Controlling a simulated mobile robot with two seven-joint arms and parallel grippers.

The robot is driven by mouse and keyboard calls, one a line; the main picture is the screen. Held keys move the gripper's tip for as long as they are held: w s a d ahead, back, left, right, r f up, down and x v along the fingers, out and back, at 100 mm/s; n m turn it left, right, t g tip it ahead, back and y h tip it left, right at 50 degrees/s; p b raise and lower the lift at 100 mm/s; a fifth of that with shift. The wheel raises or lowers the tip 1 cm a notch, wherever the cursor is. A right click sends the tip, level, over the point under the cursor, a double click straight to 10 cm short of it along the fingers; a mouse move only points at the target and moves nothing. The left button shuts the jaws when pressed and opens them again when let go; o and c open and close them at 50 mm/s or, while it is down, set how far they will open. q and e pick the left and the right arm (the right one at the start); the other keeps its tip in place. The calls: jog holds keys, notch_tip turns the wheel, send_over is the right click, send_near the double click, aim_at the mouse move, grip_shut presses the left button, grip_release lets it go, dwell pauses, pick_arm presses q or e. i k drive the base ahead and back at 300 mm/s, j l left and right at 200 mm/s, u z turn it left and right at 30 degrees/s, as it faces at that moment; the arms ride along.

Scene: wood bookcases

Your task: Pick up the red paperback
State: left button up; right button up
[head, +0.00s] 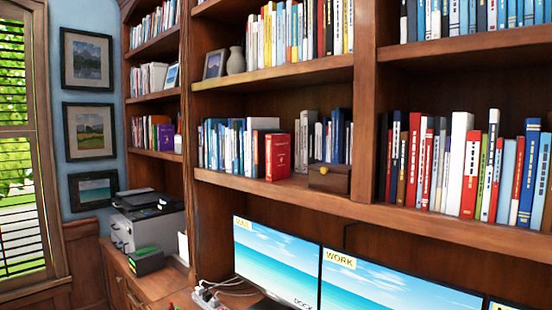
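A red book (278,157) stands upright at the front of the middle shelf, its face toward me with small light lettering. Whether it is a paperback I cannot tell. Other books with red spines stand in the row at the right of the same shelf, such as a red one (470,174). Neither of my grippers shows in the head view.
A small wooden box (329,178) stands on the shelf just right of the red book. Rows of books stand behind and left of it. Monitors (393,285) stand below the shelf. A printer (147,222) is on the left cabinet, beside a window (20,150).

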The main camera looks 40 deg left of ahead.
aim_at(278, 146)
jog(key=j, duration=0.65)
jog(key=i+j+u, duration=0.1)
jog(key=j, duration=0.5)
jog(key=i+j, duration=0.1)
jog(key=j, duration=0.55)
jog(key=j+u, duration=0.1)
jog(key=j, duration=0.5)
jog(key=i+j, duration=0.15)
jog(key=j, duration=0.45)
jog(key=u, duration=0.05)
